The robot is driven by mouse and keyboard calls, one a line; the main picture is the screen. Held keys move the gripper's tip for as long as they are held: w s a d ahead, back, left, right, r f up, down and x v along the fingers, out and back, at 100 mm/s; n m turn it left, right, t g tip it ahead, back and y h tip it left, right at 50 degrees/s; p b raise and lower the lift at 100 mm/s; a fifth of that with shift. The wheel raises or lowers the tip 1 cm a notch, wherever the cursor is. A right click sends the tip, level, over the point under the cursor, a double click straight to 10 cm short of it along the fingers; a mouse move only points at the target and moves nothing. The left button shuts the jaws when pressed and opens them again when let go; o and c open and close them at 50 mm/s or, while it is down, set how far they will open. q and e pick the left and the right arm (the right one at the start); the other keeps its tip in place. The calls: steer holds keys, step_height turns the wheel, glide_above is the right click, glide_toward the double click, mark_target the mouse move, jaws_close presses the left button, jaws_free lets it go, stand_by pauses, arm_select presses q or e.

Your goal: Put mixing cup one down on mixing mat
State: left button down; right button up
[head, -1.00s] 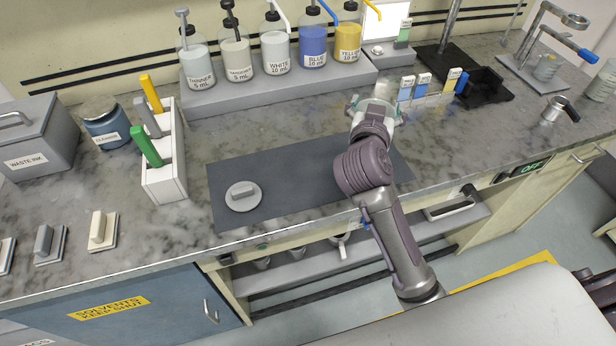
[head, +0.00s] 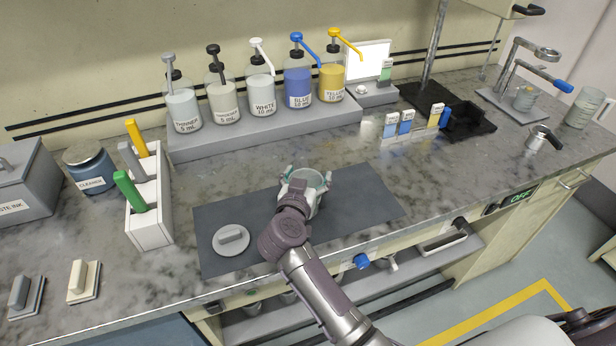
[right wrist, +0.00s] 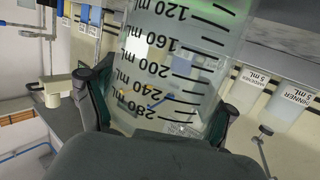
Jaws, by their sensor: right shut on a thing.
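The mixing mat (head: 355,205) is a dark grey sheet on the marbled counter. Mixing cup one (head: 313,182) is a clear cup, held over the middle of the mat. My right gripper (head: 302,184) is shut on it. The right wrist view shows the cup's wall (right wrist: 175,65) close up, with mL marks, between the two fingers. Whether the cup's base touches the mat cannot be told, as my gripper and arm hide it. My left gripper is not in view.
A round grey lid with a handle (head: 231,239) lies on the mat's left part. A white rack (head: 150,215) with coloured-handled tools stands left of the mat. Pump bottles (head: 263,92) stand on a ledge behind. The mat's right part is clear.

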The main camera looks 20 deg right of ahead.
steer(key=shift+f, duration=0.15)
steer(key=o, duration=1.3)
steer(key=shift+f, duration=0.1)
steer(key=shift+o, duration=1.1)
steer(key=shift+s+r, duration=0.1)
steer(key=shift+r, duration=0.15)
steer(key=p+v, duration=0.9)
steer(key=v, duration=0.3)
steer(key=shift+p, duration=0.35)
